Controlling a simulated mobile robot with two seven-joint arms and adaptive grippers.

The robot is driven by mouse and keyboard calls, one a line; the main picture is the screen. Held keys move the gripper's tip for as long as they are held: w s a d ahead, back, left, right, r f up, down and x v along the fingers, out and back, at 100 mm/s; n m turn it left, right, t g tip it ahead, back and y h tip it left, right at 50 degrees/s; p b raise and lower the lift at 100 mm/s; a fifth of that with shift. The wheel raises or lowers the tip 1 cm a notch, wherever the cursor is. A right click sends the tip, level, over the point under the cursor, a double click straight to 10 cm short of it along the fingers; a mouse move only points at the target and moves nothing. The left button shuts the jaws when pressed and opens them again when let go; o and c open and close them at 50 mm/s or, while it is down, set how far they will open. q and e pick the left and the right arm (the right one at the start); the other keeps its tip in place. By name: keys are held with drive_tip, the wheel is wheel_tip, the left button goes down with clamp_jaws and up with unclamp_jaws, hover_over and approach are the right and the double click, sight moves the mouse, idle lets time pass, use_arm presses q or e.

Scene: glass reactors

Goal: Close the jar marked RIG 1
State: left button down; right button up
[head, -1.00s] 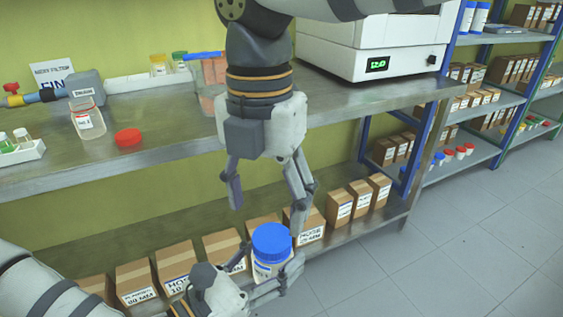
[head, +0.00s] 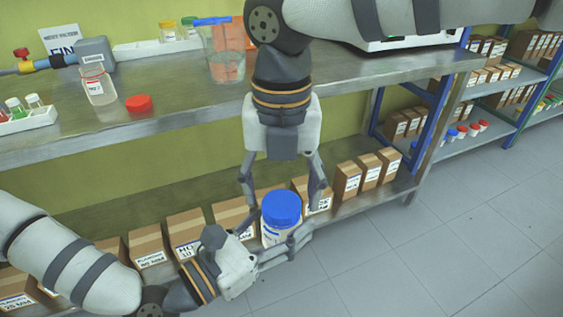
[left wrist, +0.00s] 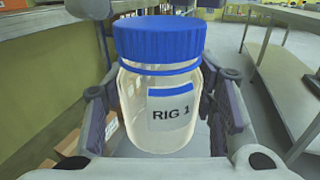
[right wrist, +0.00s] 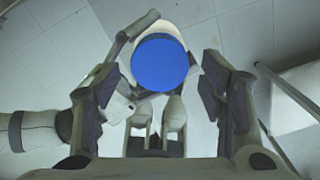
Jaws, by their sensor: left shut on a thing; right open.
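The jar marked RIG 1 (left wrist: 165,112) is clear, with a label on its front, and stands upright in my left gripper. A blue lid (left wrist: 158,40) sits on its mouth; how tightly it is screwed on I cannot tell. In the head view the blue lid (head: 281,208) hides most of the jar (head: 275,236). My left gripper (head: 283,243) is shut around the jar's body. My right gripper (head: 281,196) is open and points down just above the lid. In the right wrist view the blue lid (right wrist: 160,63) shows between and beyond the open fingers, apart from them.
A steel bench (head: 180,125) runs behind, holding another jar (head: 98,88) without a lid and a red lid (head: 139,103). Cardboard boxes (head: 186,232) line the lower shelf close behind my left gripper. The floor (head: 450,240) at right is clear.

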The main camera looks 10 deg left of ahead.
drive_tip(key=shift+f, duration=0.95)
drive_tip(key=shift+c, duration=0.6)
drive_tip(key=c, duration=1.1)
drive_tip(key=m, duration=0.4)
drive_tip(key=shift+m, duration=0.3)
drive_tip(key=m, duration=0.4)
drive_tip(key=shift+d, duration=0.1)
drive_tip(key=m, duration=0.4)
drive_tip(key=shift+m, duration=0.4)
drive_tip(key=m, duration=1.5)
drive_tip(key=shift+m, duration=0.4)
